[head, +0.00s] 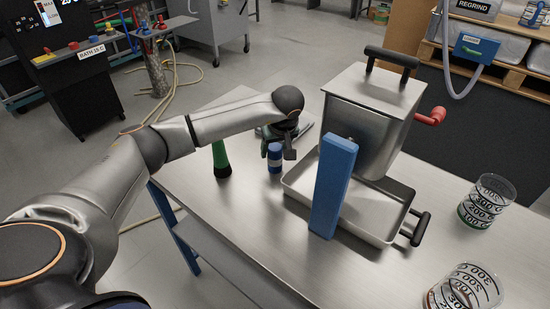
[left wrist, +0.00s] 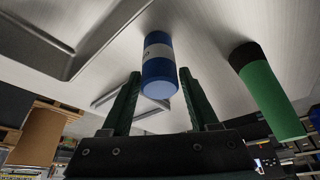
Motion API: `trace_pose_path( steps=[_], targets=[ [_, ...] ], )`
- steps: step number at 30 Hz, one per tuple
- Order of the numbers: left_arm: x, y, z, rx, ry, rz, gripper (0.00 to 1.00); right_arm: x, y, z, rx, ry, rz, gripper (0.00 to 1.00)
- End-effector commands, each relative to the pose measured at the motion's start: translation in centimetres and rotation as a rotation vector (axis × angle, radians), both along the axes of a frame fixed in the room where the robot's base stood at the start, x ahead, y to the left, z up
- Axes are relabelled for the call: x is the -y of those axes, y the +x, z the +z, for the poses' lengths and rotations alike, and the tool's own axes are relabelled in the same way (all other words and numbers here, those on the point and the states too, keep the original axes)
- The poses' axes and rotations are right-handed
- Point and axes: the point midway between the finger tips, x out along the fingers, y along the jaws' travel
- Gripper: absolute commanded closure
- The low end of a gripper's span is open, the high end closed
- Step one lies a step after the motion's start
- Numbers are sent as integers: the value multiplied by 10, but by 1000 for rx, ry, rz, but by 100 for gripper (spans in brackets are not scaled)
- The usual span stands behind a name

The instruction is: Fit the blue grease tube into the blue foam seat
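The blue grease tube (head: 275,157) stands upright on the steel table, with a white band around its middle. In the left wrist view the tube (left wrist: 158,70) lies ahead of my left gripper (left wrist: 159,76), between the lines of its two dark fingers. The fingers are apart, with a gap on each side of the tube. In the head view my left gripper (head: 276,140) is right at the tube, partly hidden by my wrist. I cannot make out a blue foam seat for certain. My right gripper is not in view.
A green bottle (head: 221,160) stands left of the tube. A tall blue block (head: 333,185) stands to the right, before a steel hopper (head: 368,120) and shallow tray (head: 385,225). Clear measuring cups (head: 487,200) stand at the right.

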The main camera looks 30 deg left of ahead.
Motion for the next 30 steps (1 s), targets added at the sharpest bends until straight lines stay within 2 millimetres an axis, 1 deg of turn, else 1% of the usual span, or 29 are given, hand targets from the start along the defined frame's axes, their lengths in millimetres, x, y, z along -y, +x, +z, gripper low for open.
trace_pose_path(
  steps=[1, 2, 15, 26, 30],
  targets=[
    [0, 0, 0, 0, 0, 0, 46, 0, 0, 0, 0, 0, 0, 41],
    [0, 0, 0, 0, 0, 0, 50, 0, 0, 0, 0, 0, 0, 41],
    [0, 0, 0, 0, 0, 0, 99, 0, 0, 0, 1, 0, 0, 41],
    [0, 0, 2, 2, 0, 1, 100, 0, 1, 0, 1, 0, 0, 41],
    [0, 1, 8, 4, 0, 0, 100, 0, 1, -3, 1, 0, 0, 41]
  ],
)
